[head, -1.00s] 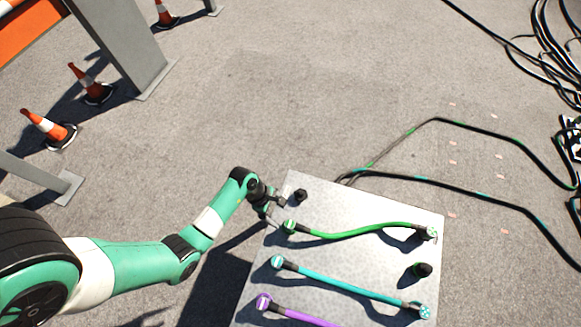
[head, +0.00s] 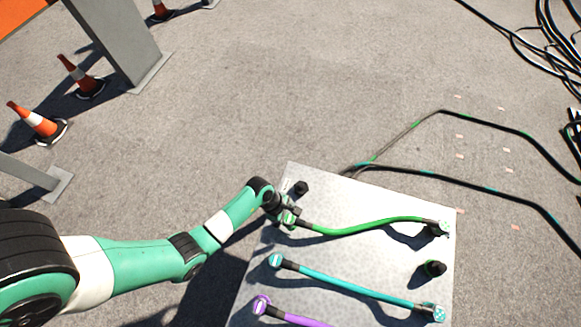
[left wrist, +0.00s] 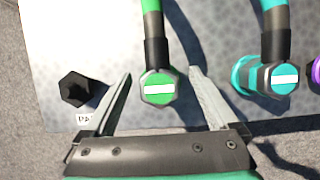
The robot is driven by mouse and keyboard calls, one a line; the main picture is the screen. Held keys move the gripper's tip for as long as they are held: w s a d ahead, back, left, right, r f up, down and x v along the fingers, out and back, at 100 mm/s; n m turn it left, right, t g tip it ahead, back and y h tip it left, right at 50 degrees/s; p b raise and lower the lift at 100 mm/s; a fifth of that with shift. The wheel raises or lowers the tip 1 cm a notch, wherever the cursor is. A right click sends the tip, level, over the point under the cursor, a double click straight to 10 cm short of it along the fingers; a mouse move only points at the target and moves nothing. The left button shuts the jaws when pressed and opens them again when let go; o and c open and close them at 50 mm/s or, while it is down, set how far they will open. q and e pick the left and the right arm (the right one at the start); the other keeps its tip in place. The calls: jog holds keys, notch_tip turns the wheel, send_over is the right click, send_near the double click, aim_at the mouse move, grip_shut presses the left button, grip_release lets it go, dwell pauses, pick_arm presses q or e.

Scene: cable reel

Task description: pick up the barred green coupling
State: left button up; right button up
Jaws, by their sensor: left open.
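The barred green coupling (left wrist: 158,87) is a green hexagonal end with one white bar, on the near end of the green cable (head: 365,228). It also shows in the head view (head: 289,217), at the left end of that cable. My left gripper (left wrist: 160,85) is open, with one finger on each side of the coupling and visible gaps on both sides. In the head view my left gripper (head: 284,210) is at the coupling and partly covers it. The far end of the green cable carries another coupling (head: 441,228). My right gripper is not in view.
The pale metal table (head: 330,270) also holds a teal cable (head: 345,285) with a barred teal coupling (left wrist: 284,75), a purple cable (head: 290,316) and black sockets (head: 301,188) (head: 434,268). In the wrist view a black socket (left wrist: 76,88) stands left of the fingers.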

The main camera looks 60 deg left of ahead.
aim_at(296, 223)
pick_arm(q)
jog(key=shift+r, duration=0.1)
grip_shut()
dwell(0.3)
jog(key=shift+r, duration=0.1)
jog(key=shift+r+p, duration=0.25)
jog(key=shift+p, duration=0.15)
jog(key=r+p, duration=0.2)
jog(key=r, duration=0.1)
jog(key=r+p, duration=0.1)
jog(key=shift+s+d+r, duration=0.15)
jog(key=shift+s+d, duration=0.1)
jog(key=shift+s, duration=0.05)
jog(key=s+d+r+p, duration=0.8)
jog(key=s+p, duration=0.1)
jog(key=s, duration=0.1)
jog(key=shift+s, duration=0.25)
